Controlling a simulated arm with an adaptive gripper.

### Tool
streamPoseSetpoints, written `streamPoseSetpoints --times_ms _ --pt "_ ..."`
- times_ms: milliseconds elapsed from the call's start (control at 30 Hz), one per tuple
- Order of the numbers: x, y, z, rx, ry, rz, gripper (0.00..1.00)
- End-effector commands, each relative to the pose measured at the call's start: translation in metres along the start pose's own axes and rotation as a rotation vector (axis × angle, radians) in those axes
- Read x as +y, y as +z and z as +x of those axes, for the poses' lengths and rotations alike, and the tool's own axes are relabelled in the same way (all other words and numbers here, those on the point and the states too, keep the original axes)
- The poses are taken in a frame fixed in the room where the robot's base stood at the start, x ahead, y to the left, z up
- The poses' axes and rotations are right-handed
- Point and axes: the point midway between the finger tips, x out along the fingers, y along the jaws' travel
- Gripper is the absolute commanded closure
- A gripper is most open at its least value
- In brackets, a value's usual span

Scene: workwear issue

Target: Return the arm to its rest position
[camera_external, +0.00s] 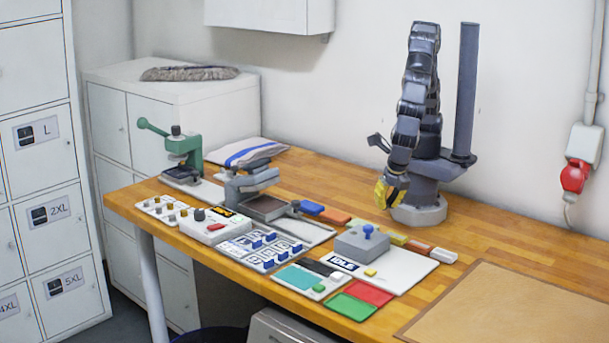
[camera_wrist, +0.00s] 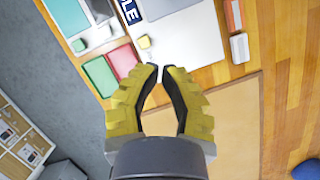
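My gripper (camera_external: 388,191), with yellow fingers, hangs low in front of my base in the external view, pointing down over the table. My arm is folded upright above it. In the wrist view my gripper (camera_wrist: 161,68) has its fingertips a small gap apart, with nothing between them. The gripper looks empty and partly open. Its height above the wooden table (camera_external: 470,236) is hard to tell.
A brown mat (camera_external: 520,310) lies at the front right. A white board (camera_external: 405,272) carries a grey block with a blue knob (camera_external: 367,236). Green (camera_external: 350,306) and red (camera_external: 368,291) pads lie in front. A green press (camera_external: 182,147) stands far left. The right rear table is clear.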

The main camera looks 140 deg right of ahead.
Motion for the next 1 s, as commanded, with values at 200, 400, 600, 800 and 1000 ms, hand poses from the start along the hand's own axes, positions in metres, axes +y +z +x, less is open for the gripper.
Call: streamPoseSetpoints --times_ms 200,400,600,800,1000 --pt "0.000 0.009 -0.005 0.005 -0.005 0.034 1.00" --pt "-0.011 0.068 -0.033 0.037 -0.045 0.245 1.00" --pt "-0.043 0.139 -0.055 0.080 -0.107 0.525 1.00" --pt "-0.092 0.196 -0.062 0.113 -0.179 0.789 1.00" --pt "-0.135 0.227 -0.059 0.139 -0.233 0.986 1.00"
